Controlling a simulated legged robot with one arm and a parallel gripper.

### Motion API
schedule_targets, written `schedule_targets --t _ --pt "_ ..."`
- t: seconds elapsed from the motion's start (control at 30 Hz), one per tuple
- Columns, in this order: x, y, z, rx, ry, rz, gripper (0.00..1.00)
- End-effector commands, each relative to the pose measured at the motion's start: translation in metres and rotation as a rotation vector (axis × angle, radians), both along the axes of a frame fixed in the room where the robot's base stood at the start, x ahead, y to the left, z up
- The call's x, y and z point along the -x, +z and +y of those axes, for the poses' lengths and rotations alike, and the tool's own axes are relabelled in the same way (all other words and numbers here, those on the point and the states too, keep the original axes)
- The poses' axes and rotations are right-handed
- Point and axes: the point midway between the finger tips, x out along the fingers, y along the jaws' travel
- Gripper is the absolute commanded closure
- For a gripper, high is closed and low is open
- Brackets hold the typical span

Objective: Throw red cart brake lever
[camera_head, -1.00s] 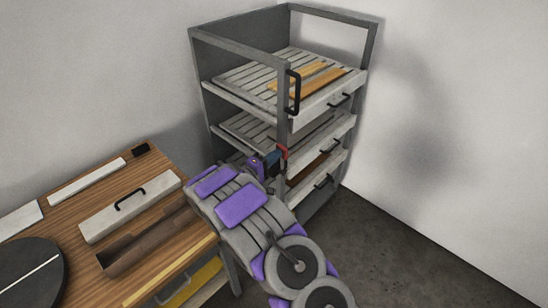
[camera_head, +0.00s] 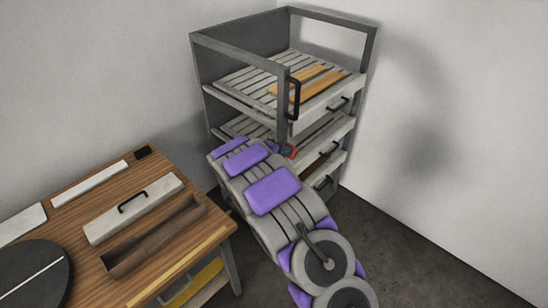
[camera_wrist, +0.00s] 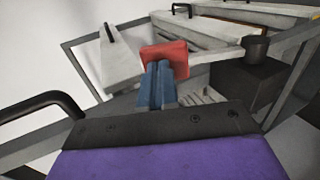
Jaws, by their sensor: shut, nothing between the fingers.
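The red brake lever (camera_head: 291,151) shows as a small red piece at the front post of the grey rack cart (camera_head: 240,44), at middle-shelf height. In the wrist view the red lever (camera_wrist: 165,57) is a red block right at the tips of my gripper (camera_wrist: 157,78). The blue fingers are together with nothing between them. The tips overlap the block's lower edge; I cannot tell whether they touch it. In the head view my arm hides most of the gripper and the lower front of the cart.
The cart has slatted shelves with black-handled fronts, and orange-brown boards (camera_head: 318,82) lie on top. A black handle (camera_head: 294,98) is on its front post. A wooden table (camera_head: 195,222) with an open brown trough (camera_head: 150,237) stands at the left. Floor is free at the lower right.

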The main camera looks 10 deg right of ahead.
Motion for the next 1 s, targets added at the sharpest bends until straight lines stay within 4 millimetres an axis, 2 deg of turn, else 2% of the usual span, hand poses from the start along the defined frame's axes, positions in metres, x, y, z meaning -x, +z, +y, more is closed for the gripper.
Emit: schedule_targets --t 0.17,0.33,1.0 --pt "-0.008 0.000 -0.012 -0.094 -0.003 0.066 1.00" --pt "-0.013 -0.005 -0.019 -0.089 -0.002 0.068 1.00" --pt "-0.017 -0.006 -0.025 -0.087 -0.002 0.067 1.00"
